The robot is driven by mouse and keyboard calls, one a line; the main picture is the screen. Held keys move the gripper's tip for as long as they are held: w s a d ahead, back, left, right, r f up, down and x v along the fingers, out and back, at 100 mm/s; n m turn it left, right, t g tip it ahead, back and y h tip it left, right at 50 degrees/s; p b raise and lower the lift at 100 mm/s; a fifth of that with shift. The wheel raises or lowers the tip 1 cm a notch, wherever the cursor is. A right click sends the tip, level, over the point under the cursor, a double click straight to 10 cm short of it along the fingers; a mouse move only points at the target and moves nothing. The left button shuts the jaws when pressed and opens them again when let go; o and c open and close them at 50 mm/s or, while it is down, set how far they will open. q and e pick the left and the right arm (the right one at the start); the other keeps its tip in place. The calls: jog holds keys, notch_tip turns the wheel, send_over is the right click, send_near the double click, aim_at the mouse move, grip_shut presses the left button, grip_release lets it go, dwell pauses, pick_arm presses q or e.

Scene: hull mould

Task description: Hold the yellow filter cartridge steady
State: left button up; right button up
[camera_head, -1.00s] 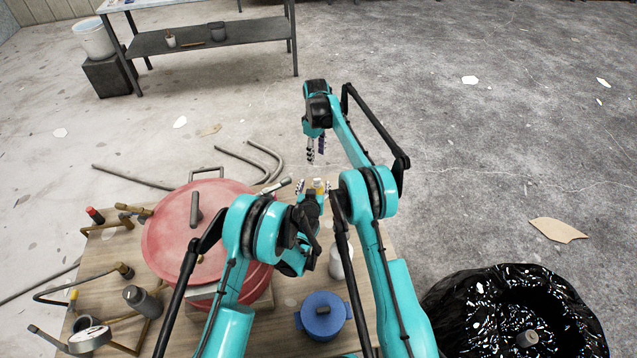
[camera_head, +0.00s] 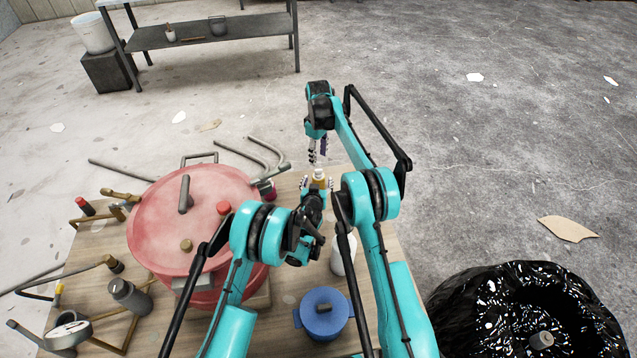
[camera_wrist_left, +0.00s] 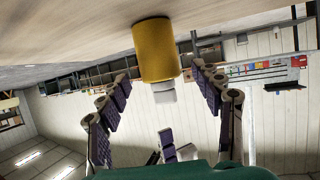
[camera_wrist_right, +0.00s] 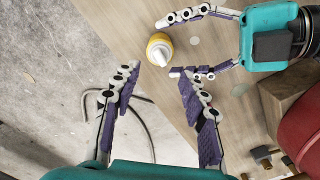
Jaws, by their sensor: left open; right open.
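The yellow filter cartridge (camera_head: 319,181) stands upright on the wooden table near its far edge, with a pale cap on top. My left gripper (camera_head: 317,186) is open, low over the table. Its fingertips are on either side of the cartridge, with gaps showing in the left wrist view, where the cartridge (camera_wrist_left: 156,50) is between the tips. My right gripper (camera_head: 317,155) is open and points down above and beyond the cartridge. In the right wrist view the cartridge (camera_wrist_right: 159,49) lies just past the right fingertips, between the left gripper's fingers.
A large red lidded vessel (camera_head: 150,225) stands left of the left arm. A blue lidded pot (camera_head: 323,314), a white bottle (camera_head: 343,256) and a grey bottle (camera_head: 128,296) stand nearer. Bent pipes (camera_head: 262,150) lie beyond the table. A black bag-lined bin (camera_head: 470,290) is at right.

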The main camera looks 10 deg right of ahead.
aim_at(319, 170)
pick_arm(q)
jog(key=shift+x, duration=1.7)
grip_shut()
pick_arm(e)
jog(key=shift+c, duration=0.9)
notch_tip(319, 170, up, 4)
jog(key=n, duration=0.5)
jog(key=shift+f+n, duration=0.15)
jog(key=shift+n, duration=0.25)
jog(key=shift+c, duration=0.2)
notch_tip(319, 170, down, 10)
jog(key=n, duration=0.2)
jog(key=shift+f+n, duration=0.2)
jog(key=shift+n, duration=0.2)
